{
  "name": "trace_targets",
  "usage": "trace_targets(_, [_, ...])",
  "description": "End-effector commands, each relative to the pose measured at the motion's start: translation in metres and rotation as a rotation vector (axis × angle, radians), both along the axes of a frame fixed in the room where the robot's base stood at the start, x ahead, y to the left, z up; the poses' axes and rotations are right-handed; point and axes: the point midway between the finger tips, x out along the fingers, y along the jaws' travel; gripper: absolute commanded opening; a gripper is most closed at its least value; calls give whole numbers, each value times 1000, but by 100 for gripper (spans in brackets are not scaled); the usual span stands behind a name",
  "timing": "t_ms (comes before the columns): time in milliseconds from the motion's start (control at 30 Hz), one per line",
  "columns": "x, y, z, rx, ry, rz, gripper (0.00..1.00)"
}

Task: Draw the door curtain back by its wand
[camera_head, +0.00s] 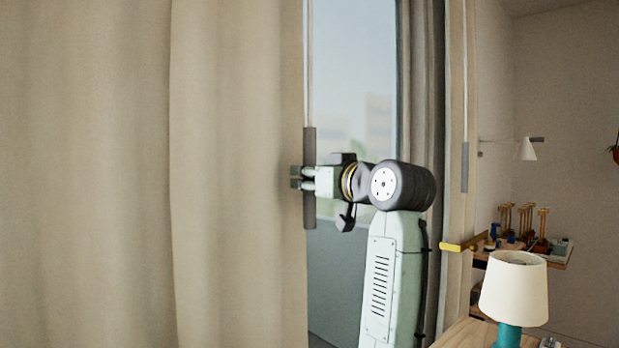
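The beige door curtain (225,120) fills the left of the view in soft folds, its right edge near the middle. Its wand (309,215), a thin pale rod with a dark grey handle, hangs upright at that edge. My gripper (298,177) reaches in from the right at the middle of the handle. Its two fingers lie across the handle with a narrow gap between them and look shut on it. They hide part of the handle, so the contact itself is not clear.
Glass (350,70) shows right of the curtain edge. A second wand (465,168) hangs further right, above a yellow bar (462,244). A lamp with a cream shade (515,288) stands on a wooden table (465,335) at lower right. A shelf (557,262) with small items is behind.

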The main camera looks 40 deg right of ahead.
Motion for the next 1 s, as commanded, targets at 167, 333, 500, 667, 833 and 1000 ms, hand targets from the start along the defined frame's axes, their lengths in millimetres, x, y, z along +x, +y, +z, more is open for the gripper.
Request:
trace_targets(167, [0,0,0,0,0,0,13])
trace_targets(333, [0,0,0,0,0,0,2])
trace_targets(500, [0,0,0,0,0,0,0])
trace_targets(667, [0,0,0,0,0,0,0])
trace_targets(833, [0,0,0,0,0,0,0])
trace_targets(1000, [0,8,-1,-2,-1,1,0])
